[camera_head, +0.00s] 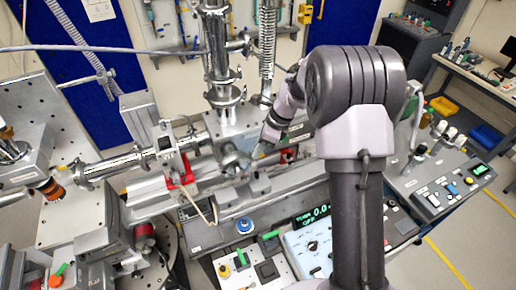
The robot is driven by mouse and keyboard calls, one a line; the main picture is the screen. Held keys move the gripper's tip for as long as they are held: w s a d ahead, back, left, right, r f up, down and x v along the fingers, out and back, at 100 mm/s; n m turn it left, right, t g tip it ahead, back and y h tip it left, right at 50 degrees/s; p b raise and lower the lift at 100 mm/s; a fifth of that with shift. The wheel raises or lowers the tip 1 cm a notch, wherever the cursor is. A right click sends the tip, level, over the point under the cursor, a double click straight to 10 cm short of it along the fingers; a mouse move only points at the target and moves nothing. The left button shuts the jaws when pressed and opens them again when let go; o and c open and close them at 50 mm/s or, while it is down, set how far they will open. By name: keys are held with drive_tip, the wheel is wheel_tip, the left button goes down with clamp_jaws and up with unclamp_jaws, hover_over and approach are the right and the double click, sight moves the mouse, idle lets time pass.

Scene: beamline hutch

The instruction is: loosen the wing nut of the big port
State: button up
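A round metal port (234,159) sits on the front of the steel chamber in the middle of the head view; it looks like the big port. Its wing nut is too small to make out, and my gripper may partly hide it. My gripper (257,153) reaches down from the right, with its tip close to the port's right side. I cannot tell whether it touches the port or is apart from it. The fingers are too small to show whether they are open or shut.
A red clamp (187,172) stands on the rail left of the port. A vertical steel pipe (218,60) rises behind it. In front are a control box with a green display (313,240) and a blue knob (244,225). A control panel (440,190) stands at the right.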

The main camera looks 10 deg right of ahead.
drive_tip(key=shift+a+f, duration=0.15)
drive_tip(key=shift+f, duration=0.15)
clamp_jaws()
idle(1.3)
